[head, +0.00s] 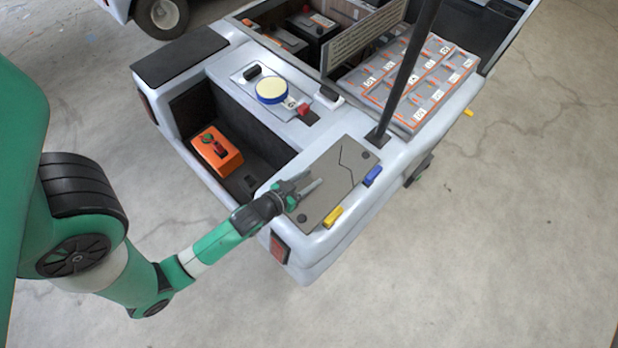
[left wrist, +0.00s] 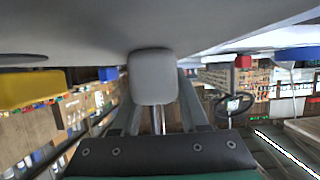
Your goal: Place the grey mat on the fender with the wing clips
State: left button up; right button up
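The grey mat (head: 328,183) lies flat on the near right fender of the white cart, with black lines across it and small black discs near its corners. A yellow clip (head: 333,217) sits at its front edge and a blue clip (head: 372,177) at its right edge. Both also show in the left wrist view, yellow (left wrist: 30,90) and blue (left wrist: 107,73). My right gripper is out of view.
An orange box (head: 216,150) sits in the cart's recess. A blue-rimmed round container (head: 271,91) and a red clip (head: 303,109) are on the middle deck. A dark post (head: 408,70) rises behind the mat, beside grey batteries (head: 428,83). The floor at right is clear.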

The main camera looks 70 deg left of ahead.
pick_arm(q)
jog(key=shift+o, duration=1.3)
jog(key=shift+r, duration=0.2)
jog(key=shift+s+d+r+p, duration=0.15)
jog(key=shift+s+r+p, duration=0.1)
jog(key=shift+p, duration=0.1)
jog(key=p+v, duration=0.1)
jog(key=v, duration=0.4)
jog(key=shift+s+d+r, duration=0.1)
jog(key=shift+s+d, duration=0.1)
jog(key=shift+s, duration=0.15)
jog(key=v, duration=0.1)
jog(key=b+v, duration=0.1)
jog(key=v, duration=0.1)
jog(key=b+v, duration=0.1)
jog(key=shift+s+d, duration=0.25)
jog(key=shift+s+r, duration=0.25)
jog(key=shift+s, duration=0.1)
jog(key=shift+w, duration=0.1)
